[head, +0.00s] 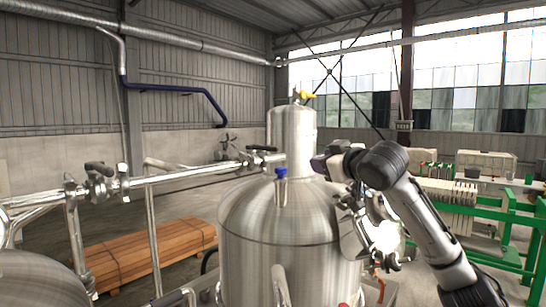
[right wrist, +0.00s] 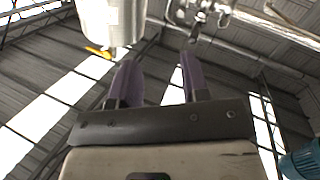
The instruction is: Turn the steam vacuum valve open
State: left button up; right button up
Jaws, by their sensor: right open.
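Several valves show, and I cannot tell which is the steam vacuum valve. A yellow-handled valve (head: 305,95) sits on top of the steel tank's neck (head: 291,128); its yellow handle also shows in the right wrist view (right wrist: 97,51). A black-handled valve (head: 262,149) is on the pipe left of the neck. A blue-topped valve (head: 281,173) stands on the tank's dome. My right gripper (right wrist: 160,70) is open and empty, with its two purple fingers apart and touching nothing. In the head view my right arm reaches over the tank's right side; its fingers are not clear there. My left gripper is out of view.
The large steel tank (head: 262,235) fills the middle. A horizontal pipe (head: 185,176) with another black-handled valve (head: 99,168) runs to the left. Timber (head: 140,253) lies on the floor at left. Green-framed equipment (head: 480,210) stands at right.

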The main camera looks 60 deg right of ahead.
aim_at(276, 148)
jog(key=w+m+t+y+p, duration=0.1)
jog(key=w+y+p, duration=0.1)
jog(key=w+p, duration=0.1)
jog(key=w+r+t+y+p, duration=0.1)
jog(key=w+p, duration=0.3)
jog(key=w, duration=0.2)
jog(key=w+d+r+m+t+y+p, duration=0.1)
jog(key=w+y+p, duration=0.1)
jog(key=w, duration=0.3)
jog(key=shift+w+m+y+p, duration=0.2)
jog(key=shift+m+y+p, duration=0.1)
jog(key=shift+p, duration=0.35)
jog(key=shift+w+f+p, duration=0.1)
jog(key=shift+w+p, duration=0.2)
jog(key=shift+w, duration=0.4)
jog(key=shift+w+f, duration=0.1)
jog(key=c, duration=0.7)
grip_shut()
